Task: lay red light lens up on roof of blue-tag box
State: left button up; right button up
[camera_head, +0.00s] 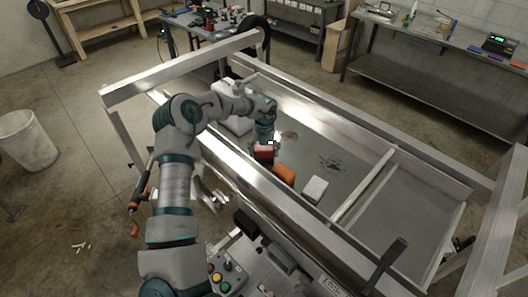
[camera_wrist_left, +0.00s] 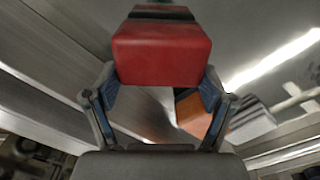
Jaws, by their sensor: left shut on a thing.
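My left gripper (camera_head: 264,143) is shut on the red light (camera_head: 264,154), over the trailer bed near its left side rail. In the left wrist view the red light (camera_wrist_left: 162,50) sits between the two fingertips, its smooth red face towards the camera and a dark part at its far side. I cannot tell for sure which way the lens points. White boxes (camera_head: 232,119) stand in the trailer behind the arm, partly hidden by it. No blue tag can be made out on any box. My right gripper is not in view.
An orange object (camera_head: 284,173) and a small white block (camera_head: 316,189) lie in the trailer close to the red light. The aluminium side rail (camera_head: 240,170) runs beside the arm, and a crossbar (camera_head: 365,186) spans the bed. Bare floor shows between them.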

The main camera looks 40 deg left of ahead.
pick_arm(q)
jog(key=shift+f+b, duration=0.3)
jog(key=shift+f, duration=0.05)
jog(key=o, duration=1.1)
jog(key=shift+o, duration=0.2)
jog(key=shift+r, duration=0.1)
jog(key=shift+r+p, duration=0.45)
jog(key=shift+r, duration=1.75)
jog(key=shift+r+p, duration=0.7)
jog(key=shift+r, duration=1.55)
